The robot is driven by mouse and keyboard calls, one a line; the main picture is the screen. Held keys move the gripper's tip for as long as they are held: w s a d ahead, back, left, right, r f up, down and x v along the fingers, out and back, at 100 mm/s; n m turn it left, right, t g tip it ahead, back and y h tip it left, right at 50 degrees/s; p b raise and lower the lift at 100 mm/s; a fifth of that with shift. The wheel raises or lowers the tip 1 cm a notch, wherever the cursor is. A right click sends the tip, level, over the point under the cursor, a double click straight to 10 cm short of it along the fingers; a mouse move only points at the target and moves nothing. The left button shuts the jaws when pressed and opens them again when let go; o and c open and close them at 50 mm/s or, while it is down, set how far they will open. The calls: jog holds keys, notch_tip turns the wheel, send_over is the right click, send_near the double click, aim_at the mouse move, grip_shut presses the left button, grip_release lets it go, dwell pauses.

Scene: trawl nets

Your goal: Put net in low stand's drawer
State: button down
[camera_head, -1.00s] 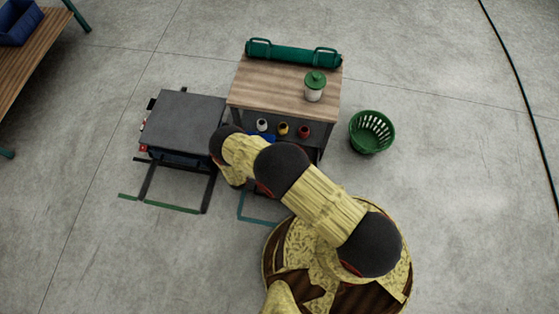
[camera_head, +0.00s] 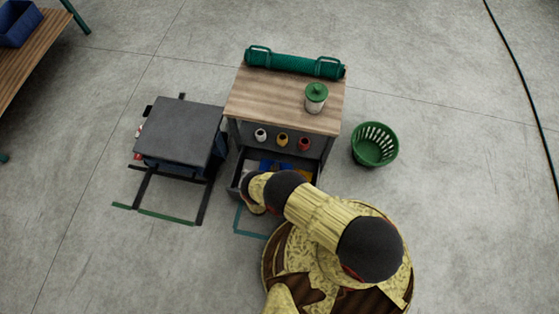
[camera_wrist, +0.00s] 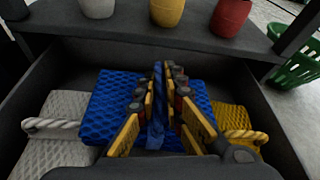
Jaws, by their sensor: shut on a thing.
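The low stand (camera_head: 283,101) has a wooden top and an open dark drawer (camera_head: 238,180) at its front. In the wrist view the drawer (camera_wrist: 50,68) holds a blue net (camera_wrist: 105,92), a whitish net (camera_wrist: 62,140) with a rope loop at left, and a yellow net (camera_wrist: 236,118) with a rope loop at right. The blue net also shows in the head view (camera_head: 268,165). My gripper (camera_wrist: 159,88) is over the drawer, shut on an upright fold of the blue net. My arm hides part of the drawer in the head view.
Grey, yellow and red pots stand on the shelf above the drawer. A lidded jar (camera_head: 315,98) and a green roll (camera_head: 294,64) are on top. A green basket (camera_head: 375,145) stands at right, a dark-topped unit (camera_head: 180,131) at left. Floor beyond the basket is clear.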

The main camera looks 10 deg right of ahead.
jog(key=shift+s+a+f+b+x, duration=0.1)
jog(key=shift+f+b+x, duration=0.4)
jog(key=shift+x, duration=1.45)
jog(key=shift+s+a+f+b+x, duration=0.1)
jog(key=shift+b+x, duration=0.8)
jog(key=shift+x, duration=1.05)
jog(key=shift+s+a+f+b+x, duration=0.1)
jog(key=shift+f+b+x, duration=0.4)
jog(key=shift+x, duration=1.5)
jog(key=c, duration=1.9)
grip_release()
jog(key=shift+s+d+r, duration=0.1)
jog(key=shift+r, duration=0.15)
jog(key=p+v, duration=0.4)
jog(key=v, duration=0.8)
jog(key=shift+r, duration=0.1)
